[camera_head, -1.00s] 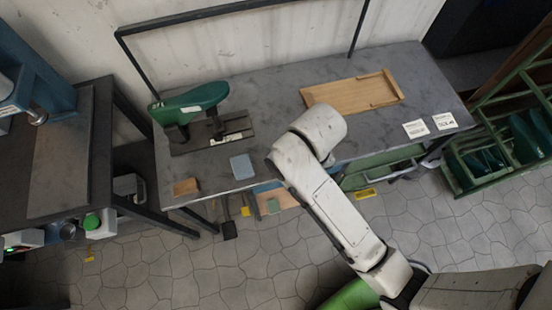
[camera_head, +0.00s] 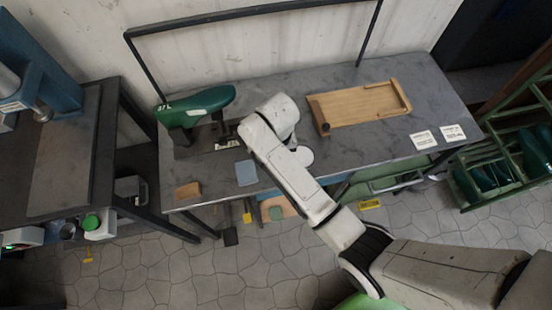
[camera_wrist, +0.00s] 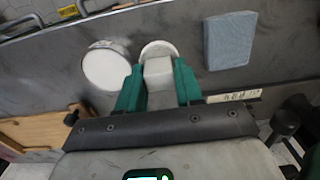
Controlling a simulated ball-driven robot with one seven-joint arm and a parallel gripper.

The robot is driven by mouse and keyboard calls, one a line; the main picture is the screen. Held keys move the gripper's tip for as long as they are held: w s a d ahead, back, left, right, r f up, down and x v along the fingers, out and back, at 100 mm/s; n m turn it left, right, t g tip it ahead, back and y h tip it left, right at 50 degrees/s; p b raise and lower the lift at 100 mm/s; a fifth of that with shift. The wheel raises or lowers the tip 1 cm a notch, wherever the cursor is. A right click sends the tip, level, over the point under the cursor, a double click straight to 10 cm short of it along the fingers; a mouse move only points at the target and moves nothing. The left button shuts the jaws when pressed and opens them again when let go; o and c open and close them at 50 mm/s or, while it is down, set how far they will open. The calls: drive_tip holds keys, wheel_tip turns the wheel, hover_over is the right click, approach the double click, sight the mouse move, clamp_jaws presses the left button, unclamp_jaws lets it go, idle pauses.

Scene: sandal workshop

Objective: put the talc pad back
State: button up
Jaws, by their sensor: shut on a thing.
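My gripper (camera_wrist: 158,88) has green fingers, shut on a pale grey block that stands on a round white pad. I take this to be the talc pad (camera_wrist: 158,48). It is over the bench; I cannot tell whether it touches the top. A flat white round dish (camera_wrist: 108,68) lies beside it, a little apart, to the left in the wrist view. In the head view the dish (camera_head: 303,155) shows right beside my arm, which hides my gripper and the pad.
The grey bench (camera_head: 345,155) also holds a blue-grey block (camera_head: 246,173), a wooden block (camera_head: 188,190), a green form on a stand (camera_head: 197,105), a wooden tray (camera_head: 358,106) and two white cards (camera_head: 423,140). A dark round knob (camera_head: 324,130) stands at the tray's left corner.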

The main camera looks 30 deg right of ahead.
drive_tip(key=shift+w+f, duration=0.2)
drive_tip(key=shift+f, duration=1.5)
drive_tip(key=o, duration=0.9)
drive_tip(key=shift+o, duration=0.2)
wheel_tip(320, 180, up, 12)
drive_tip(key=shift+r, duration=0.1)
drive_tip(key=shift+s, duration=0.1)
